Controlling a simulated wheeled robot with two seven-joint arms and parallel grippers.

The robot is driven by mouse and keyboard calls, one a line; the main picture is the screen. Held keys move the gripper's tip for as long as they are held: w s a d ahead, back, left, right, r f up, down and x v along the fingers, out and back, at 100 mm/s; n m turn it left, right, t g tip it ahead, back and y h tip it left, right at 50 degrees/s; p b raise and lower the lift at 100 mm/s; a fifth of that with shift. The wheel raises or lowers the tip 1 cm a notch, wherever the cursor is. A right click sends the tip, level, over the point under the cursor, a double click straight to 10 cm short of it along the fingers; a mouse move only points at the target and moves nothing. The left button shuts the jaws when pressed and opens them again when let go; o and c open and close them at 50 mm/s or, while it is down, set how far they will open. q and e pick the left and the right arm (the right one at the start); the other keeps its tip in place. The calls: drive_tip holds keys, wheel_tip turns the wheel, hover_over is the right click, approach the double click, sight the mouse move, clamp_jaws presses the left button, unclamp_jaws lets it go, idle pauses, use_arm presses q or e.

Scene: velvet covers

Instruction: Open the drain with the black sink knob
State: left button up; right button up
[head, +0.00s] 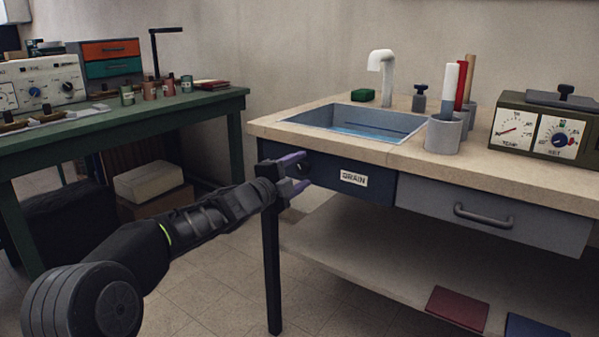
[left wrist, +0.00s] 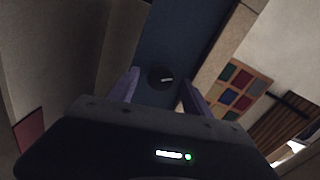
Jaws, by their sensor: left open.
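The black sink knob (left wrist: 161,77) shows in the left wrist view as a round dial with a light pointer mark, on the dark blue front panel (left wrist: 170,35). My left gripper (left wrist: 157,92) is open, with one purple finger on each side of the knob in that view; I cannot tell if they touch it. In the head view my left gripper (head: 300,172) is at the blue panel, left of the DRAIN label (head: 353,178), and mostly hides the knob. The sink (head: 352,123) above holds bluish water. My right gripper is not in view.
A grey drawer (head: 493,216) with a handle is right of the panel. The counter carries a white faucet (head: 382,68), a grey cup (head: 443,133) of tools and a dial box (head: 545,125). A green workbench (head: 120,115) stands at left. The floor between is open.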

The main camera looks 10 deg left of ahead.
use_arm(q)
drive_tip(key=v, duration=0.7)
drive_tip(key=shift+s+p, duration=0.3)
drive_tip(key=shift+p, duration=0.15)
